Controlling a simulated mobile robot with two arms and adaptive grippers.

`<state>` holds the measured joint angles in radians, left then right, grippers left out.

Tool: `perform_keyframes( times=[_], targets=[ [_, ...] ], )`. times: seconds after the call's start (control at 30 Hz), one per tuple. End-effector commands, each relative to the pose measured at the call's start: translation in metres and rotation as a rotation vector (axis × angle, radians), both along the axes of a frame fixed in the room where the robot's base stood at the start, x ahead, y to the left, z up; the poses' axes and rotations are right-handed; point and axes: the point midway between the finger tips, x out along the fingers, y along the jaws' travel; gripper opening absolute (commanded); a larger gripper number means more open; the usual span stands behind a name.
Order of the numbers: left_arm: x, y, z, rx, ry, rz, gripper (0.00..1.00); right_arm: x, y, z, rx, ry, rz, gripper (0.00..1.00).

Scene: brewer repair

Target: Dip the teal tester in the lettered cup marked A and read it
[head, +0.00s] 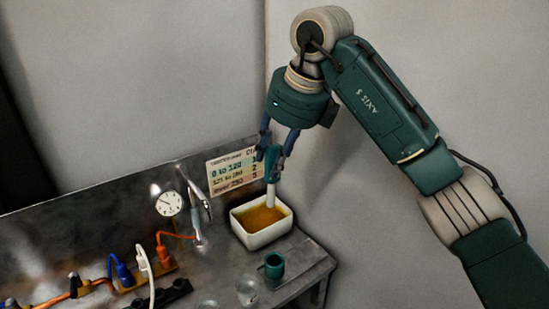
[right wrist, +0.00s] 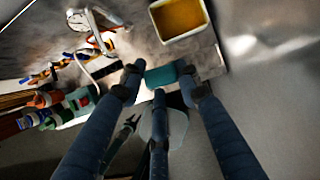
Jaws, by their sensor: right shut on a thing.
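My right gripper (head: 275,150) is shut on the teal tester (head: 272,164), held upright with its white stem (head: 270,194) pointing down. The stem's lower end overlaps the amber liquid in a white square tub (head: 262,240); I cannot tell whether it touches the liquid. In the right wrist view, a teal block (right wrist: 163,76), apparently the tester's body, sits between the fingertips (right wrist: 160,82). A small teal cup (head: 274,266) and a clear glass cup (head: 247,291) stand in front of the tub. No letter A is legible on any cup. My left gripper is not in view.
A chart with number ranges (head: 232,167) stands against the back panel behind the tub. A round dial (head: 168,204) is left of it. Blue, white and orange plugs with cables (head: 140,265) crowd the left of the bench. The bench ends just right of the tub.

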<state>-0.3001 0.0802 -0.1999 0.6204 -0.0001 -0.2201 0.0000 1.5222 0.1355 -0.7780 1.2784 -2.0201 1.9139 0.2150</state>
Motion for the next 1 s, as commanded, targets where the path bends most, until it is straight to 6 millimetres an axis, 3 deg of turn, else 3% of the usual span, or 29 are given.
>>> perform_keyframes(
  times=[0.53,1.0],
  targets=[
    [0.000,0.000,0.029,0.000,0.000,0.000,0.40,0.000,-0.001,0.035,0.000,0.000,-0.002,0.00],
    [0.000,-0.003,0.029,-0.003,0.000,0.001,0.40,0.001,-0.001,0.032,-0.003,-0.003,-0.008,0.00]
  ],
)
